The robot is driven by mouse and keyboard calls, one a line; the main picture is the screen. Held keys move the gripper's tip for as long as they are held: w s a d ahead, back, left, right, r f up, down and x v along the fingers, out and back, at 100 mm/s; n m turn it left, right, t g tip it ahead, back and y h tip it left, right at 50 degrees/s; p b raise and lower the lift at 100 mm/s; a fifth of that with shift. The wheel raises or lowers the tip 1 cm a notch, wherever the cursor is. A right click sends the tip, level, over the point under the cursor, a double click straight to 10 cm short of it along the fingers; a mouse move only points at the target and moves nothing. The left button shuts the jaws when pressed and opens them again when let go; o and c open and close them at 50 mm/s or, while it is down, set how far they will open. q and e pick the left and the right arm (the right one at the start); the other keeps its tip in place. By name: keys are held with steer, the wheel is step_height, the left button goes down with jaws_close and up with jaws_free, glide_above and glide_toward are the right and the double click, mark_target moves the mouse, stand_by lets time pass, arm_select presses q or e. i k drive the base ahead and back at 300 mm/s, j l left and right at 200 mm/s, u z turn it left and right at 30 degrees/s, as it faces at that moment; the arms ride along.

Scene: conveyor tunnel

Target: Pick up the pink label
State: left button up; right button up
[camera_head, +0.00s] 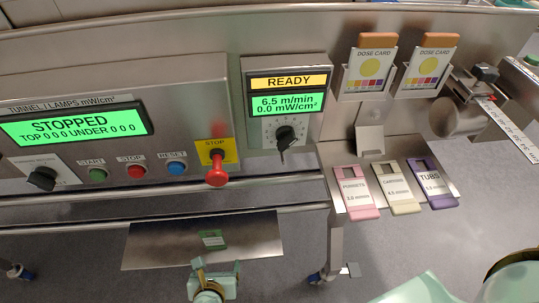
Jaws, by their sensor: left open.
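The pink label (357,191) is a pink-edged tag with a white face reading PUNNETS. It lies on a small sloping metal shelf at the right of the panel, leftmost of three tags. My left gripper (204,272) is at the bottom centre, low and left of the pink label and well apart from it. It is open, with nothing seen between its fingers. My right gripper is not in view.
A cream tag (399,189) and a purple tag (433,184) lie beside the pink one. Above are two dose card holders (367,75). A red stop knob (216,171) sticks out at the left, above a metal plate (150,247).

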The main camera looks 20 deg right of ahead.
mark_target(359, 204)
steer(key=z, duration=1.4)
